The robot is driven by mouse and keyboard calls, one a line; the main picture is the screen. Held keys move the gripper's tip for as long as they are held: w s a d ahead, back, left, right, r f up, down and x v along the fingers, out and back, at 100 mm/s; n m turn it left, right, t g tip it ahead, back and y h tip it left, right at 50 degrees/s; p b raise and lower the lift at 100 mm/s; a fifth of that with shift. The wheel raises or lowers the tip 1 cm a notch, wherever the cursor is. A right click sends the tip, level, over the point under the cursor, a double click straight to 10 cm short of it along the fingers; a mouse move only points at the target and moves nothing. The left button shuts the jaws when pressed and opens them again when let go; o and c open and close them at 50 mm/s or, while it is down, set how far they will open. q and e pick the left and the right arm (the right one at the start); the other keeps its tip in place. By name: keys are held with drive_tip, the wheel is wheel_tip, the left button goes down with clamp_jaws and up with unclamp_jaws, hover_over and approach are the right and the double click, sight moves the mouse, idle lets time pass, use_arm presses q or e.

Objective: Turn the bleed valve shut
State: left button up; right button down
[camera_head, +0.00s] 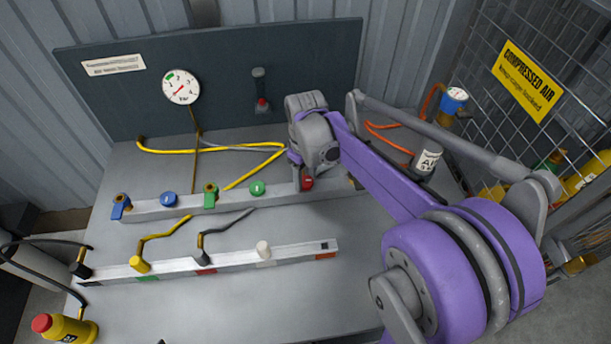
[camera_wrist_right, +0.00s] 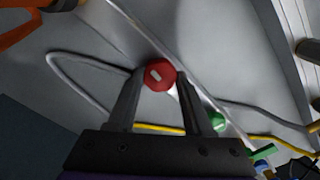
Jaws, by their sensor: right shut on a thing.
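A red round knob (camera_head: 307,183) sits at the right end of the rear manifold bar (camera_head: 183,209) on the grey bench. No label is readable on it, so I cannot confirm that it is the bleed valve. My right gripper (camera_head: 302,178) reaches down over it and hides part of it in the head view. In the right wrist view the red knob (camera_wrist_right: 160,74), with a pale mark on its face, lies between the two fingertips, and the gripper is shut on it. My left gripper is not in view.
Blue (camera_head: 168,199) and green (camera_head: 257,188) round knobs and a green lever (camera_head: 210,197) share the bar. A front bar (camera_head: 300,254) carries hose fittings. A pressure gauge (camera_head: 181,87) is on the back panel. A mesh cage (camera_head: 545,60) stands at the right.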

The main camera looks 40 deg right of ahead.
sight(305, 180)
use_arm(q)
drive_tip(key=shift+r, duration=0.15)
use_arm(e)
drive_tip(key=m, duration=0.4)
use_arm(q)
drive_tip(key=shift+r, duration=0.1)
use_arm(e)
drive_tip(key=m, duration=0.4)
drive_tip(key=shift+m, duration=0.4)
drive_tip(key=m, duration=0.4)
drive_tip(key=shift+m, duration=2)
drive_tip(key=shift+c, duration=1.5)
unclamp_jaws()
use_arm(q)
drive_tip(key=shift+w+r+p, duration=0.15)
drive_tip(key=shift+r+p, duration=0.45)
drive_tip(key=shift+p, duration=0.15)
use_arm(e)
wheel_tip(305, 180, up, 11)
